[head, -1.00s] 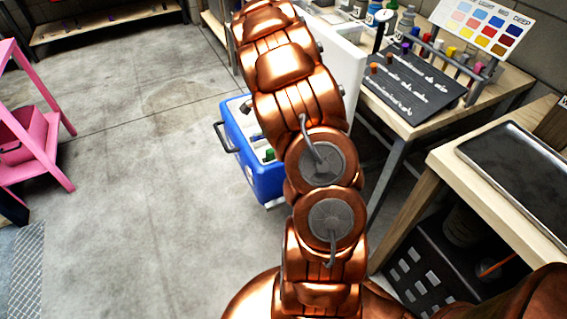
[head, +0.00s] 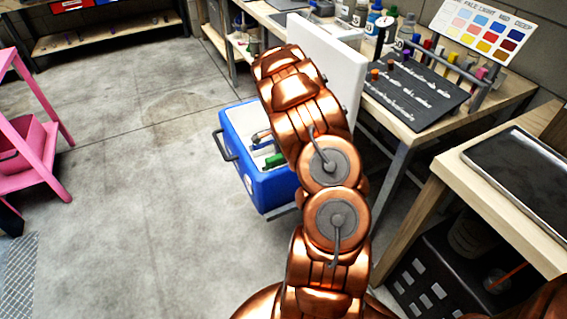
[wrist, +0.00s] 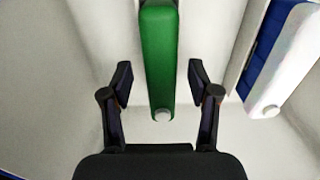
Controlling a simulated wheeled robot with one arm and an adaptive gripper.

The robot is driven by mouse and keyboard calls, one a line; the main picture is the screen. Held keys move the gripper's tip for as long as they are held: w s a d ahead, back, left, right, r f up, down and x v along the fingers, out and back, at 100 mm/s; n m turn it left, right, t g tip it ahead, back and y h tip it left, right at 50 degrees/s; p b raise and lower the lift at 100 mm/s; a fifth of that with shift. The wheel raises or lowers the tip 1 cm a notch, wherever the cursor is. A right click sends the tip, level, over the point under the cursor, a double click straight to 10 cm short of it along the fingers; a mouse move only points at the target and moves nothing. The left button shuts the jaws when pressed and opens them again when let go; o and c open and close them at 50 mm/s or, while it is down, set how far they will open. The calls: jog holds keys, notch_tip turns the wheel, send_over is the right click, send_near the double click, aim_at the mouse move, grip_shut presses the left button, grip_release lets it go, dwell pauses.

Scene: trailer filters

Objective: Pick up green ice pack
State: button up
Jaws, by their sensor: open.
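The green ice pack (wrist: 158,60) lies inside the cooler in the wrist view, a long green body with a pale cap at its near end. In the head view the green ice pack (head: 275,159) shows partly beside my copper arm. My gripper (wrist: 160,78) is open, with one dark finger on each side of the ice pack and a gap on both sides. I cannot tell the height of the fingers over it. The blue cooler (head: 271,191) stands open with a white inside.
A blue and white item (wrist: 278,58) lies right of the ice pack. The cooler's white lid (head: 334,62) stands upright along its right side. A wooden bench (head: 512,82) with bottles is to the right, a pink stand (head: 48,150) to the left. Floor between is clear.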

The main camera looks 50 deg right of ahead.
jog(key=shift+f, duration=0.8)
grip_shut()
